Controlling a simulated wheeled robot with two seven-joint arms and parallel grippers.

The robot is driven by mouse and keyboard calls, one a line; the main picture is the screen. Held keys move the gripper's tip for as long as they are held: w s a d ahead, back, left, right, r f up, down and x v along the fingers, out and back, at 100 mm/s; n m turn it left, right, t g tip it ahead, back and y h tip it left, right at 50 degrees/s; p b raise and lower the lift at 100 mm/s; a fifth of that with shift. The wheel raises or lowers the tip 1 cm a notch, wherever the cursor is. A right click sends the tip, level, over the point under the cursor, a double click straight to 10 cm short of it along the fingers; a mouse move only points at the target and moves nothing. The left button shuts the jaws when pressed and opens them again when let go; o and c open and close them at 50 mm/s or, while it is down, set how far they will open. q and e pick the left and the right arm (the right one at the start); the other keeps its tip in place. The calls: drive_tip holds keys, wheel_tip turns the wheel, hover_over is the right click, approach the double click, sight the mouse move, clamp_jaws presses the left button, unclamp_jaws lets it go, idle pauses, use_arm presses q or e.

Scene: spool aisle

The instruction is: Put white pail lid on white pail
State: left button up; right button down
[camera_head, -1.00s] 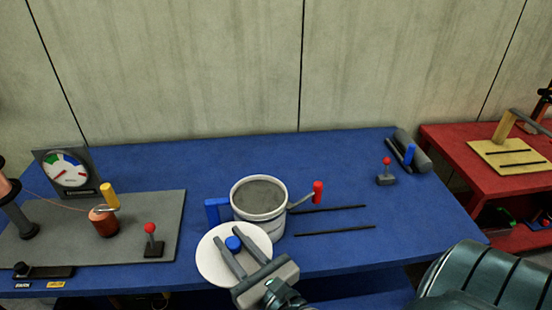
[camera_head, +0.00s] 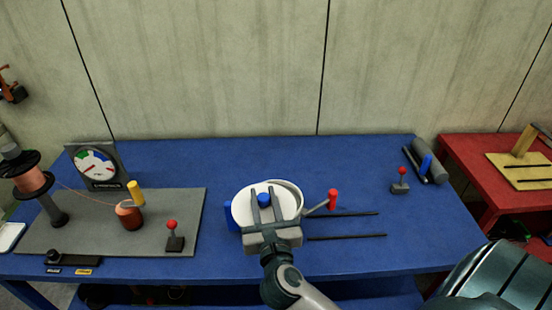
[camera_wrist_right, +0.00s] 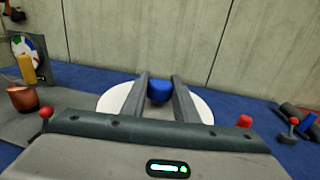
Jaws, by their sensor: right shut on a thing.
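The white pail lid (camera_head: 243,206) is a flat white disc with a blue knob (camera_head: 264,199). My right gripper (camera_head: 265,194) is shut on the knob and holds the lid over the white pail (camera_head: 298,193). The lid covers most of the pail's mouth, shifted a little left, and the pail's rim shows at the right. I cannot tell whether the lid touches the rim. In the right wrist view the lid (camera_wrist_right: 115,98) lies beneath the fingers, with the knob (camera_wrist_right: 160,90) between them; the pail is hidden there. My left gripper is not in view.
A red-handled crank (camera_head: 332,199) stands right of the pail, near two dark slots in the blue table (camera_head: 420,240). A grey board (camera_head: 90,235) at left carries a gauge (camera_head: 95,165), copper spool and red-knobbed lever. Another small lever (camera_head: 401,180) and a grey roller stand at back right.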

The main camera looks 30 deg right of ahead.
sight(276, 187)
drive_tip(key=w+d+r+m+g+h+p, duration=0.1)
drive_tip(key=d, duration=0.1)
drive_tip(key=w+d+m+g+h+p, duration=0.1)
drive_tip(key=w+d+h, duration=0.1)
drive_tip(key=w+d+r+m+g+h+p, duration=0.1)
drive_tip(key=d+h+p, duration=0.1)
drive_tip(key=shift+w+d+r+m, duration=0.2)
drive_tip(key=shift+w+r+m, duration=0.15)
drive_tip(key=shift+m, duration=0.05)
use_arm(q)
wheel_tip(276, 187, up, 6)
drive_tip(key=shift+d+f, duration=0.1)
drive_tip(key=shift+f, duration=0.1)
use_arm(e)
drive_tip(key=shift+w+d+f+g+h, duration=0.1)
drive_tip(key=shift+d+g+h, duration=0.2)
drive_tip(key=shift+f, duration=0.1)
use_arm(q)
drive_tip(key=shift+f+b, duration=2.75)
use_arm(e)
drive_tip(key=shift+f, duration=3)
use_arm(q)
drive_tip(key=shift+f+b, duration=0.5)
drive_tip(key=shift+b, duration=0.05)
use_arm(e)
drive_tip(key=shift+f, duration=0.6)
drive_tip(key=c, duration=1.3)
unclamp_jaws()
drive_tip(key=shift+a, duration=0.1)
